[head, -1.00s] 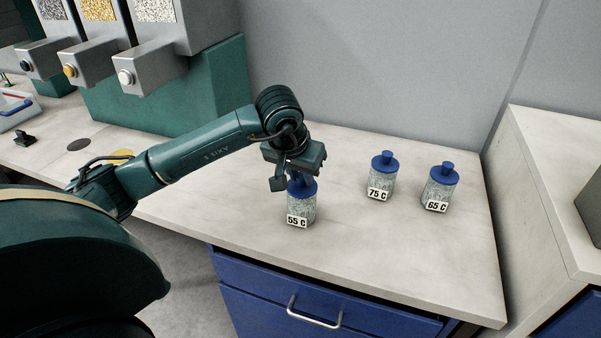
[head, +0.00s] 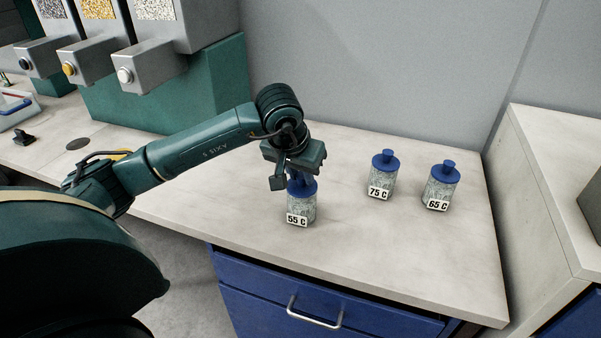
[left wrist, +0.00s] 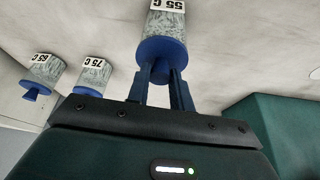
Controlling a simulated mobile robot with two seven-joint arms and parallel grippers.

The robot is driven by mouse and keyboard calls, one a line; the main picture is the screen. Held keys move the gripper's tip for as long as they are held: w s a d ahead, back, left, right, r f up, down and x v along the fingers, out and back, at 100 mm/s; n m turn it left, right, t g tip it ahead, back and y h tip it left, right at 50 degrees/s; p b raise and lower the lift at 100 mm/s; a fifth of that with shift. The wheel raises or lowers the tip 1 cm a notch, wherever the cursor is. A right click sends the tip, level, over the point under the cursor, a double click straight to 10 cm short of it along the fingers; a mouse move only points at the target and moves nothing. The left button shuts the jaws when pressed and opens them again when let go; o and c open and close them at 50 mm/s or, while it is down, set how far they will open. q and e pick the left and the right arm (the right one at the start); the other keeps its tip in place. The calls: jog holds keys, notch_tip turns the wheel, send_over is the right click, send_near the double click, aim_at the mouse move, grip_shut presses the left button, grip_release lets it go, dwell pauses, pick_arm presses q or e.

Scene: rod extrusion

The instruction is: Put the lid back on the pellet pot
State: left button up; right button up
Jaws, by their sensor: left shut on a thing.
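The pellet pot labelled 55 C (head: 301,210) stands upright on the bench, a clear jar with pale pellets. Its blue lid (head: 304,187) sits on top of the jar. I see no gap between lid and jar. My right gripper is not in view.
Two more lidded pots, 75 C (head: 382,178) and 65 C (head: 439,190), stand to the right. Grey dispensers (head: 160,55) on a green base (head: 170,100) stand at the back left. The bench (head: 400,255) is clear in front of the two pots.

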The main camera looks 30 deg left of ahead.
pick_arm(q)
jog(key=o, duration=1)
jog(key=shift+o, duration=0.6)
jog(key=o, duration=0.4)
jog(key=shift+r+p, duration=2.3)
jog(key=shift+r, duration=1.25)
jog(key=shift+c, duration=0.3)
